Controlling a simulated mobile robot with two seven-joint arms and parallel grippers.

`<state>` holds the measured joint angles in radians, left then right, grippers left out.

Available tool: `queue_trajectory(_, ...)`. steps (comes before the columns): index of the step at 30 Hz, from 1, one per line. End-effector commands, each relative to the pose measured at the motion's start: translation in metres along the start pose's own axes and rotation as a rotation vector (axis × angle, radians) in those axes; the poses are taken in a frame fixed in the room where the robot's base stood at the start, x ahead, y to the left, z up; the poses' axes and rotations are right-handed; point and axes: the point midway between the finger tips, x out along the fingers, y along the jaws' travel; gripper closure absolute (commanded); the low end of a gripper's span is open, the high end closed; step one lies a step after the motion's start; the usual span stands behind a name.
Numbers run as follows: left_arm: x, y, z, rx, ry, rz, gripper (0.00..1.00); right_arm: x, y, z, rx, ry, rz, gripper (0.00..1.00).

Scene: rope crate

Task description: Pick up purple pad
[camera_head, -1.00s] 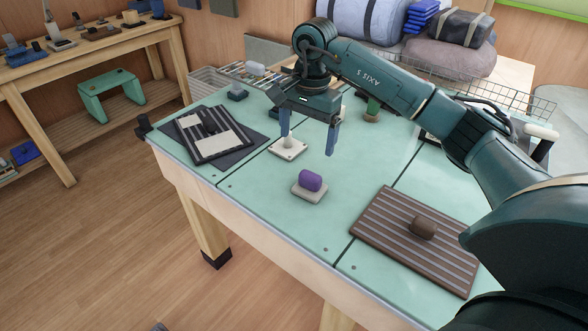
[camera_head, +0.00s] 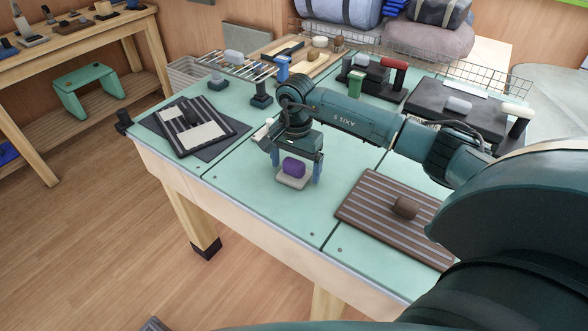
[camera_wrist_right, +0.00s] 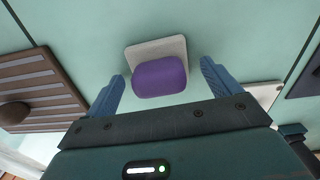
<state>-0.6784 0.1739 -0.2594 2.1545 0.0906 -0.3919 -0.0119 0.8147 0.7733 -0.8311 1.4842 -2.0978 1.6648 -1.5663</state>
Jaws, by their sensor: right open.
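The purple pad (camera_head: 293,168) is a rounded purple block on a pale grey square base (camera_head: 291,182) on the green table. In the right wrist view the purple pad (camera_wrist_right: 160,77) lies between the blue fingers, with its pale base (camera_wrist_right: 156,50) beyond it. My right gripper (camera_head: 296,170) is open and lowered around the pad, one finger on each side. In the right wrist view a gap shows between the pad and the right finger of the gripper (camera_wrist_right: 161,82); the left finger is closer to the pad. My left gripper is not in view.
A brown striped board (camera_head: 369,232) with a brown knob lies to the right. A dark striped board (camera_head: 213,137) with pale patches lies to the left. A rack (camera_head: 222,66) and a dark flat box (camera_head: 440,108) stand farther back. The table's front edge is near the pad.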

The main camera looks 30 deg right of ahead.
Motion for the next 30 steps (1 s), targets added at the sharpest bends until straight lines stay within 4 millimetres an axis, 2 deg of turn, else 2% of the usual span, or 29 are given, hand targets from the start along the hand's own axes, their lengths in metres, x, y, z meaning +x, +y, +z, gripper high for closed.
queue_trajectory(3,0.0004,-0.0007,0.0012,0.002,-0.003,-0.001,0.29,0.0062,0.0,0.0001,0.0,0.0,0.0,0.11)
queue_trajectory(9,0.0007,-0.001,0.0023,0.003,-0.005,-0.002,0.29,0.0062,-0.0001,-0.0001,0.0,0.001,-0.001,0.12)
queue_trajectory(27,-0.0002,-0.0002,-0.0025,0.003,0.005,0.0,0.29,0.0056,0.0,-0.0003,0.0,0.001,-0.001,0.6)
queue_trajectory(30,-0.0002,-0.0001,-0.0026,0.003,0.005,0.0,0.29,0.0056,0.0,-0.0003,0.0,0.001,-0.001,0.6)
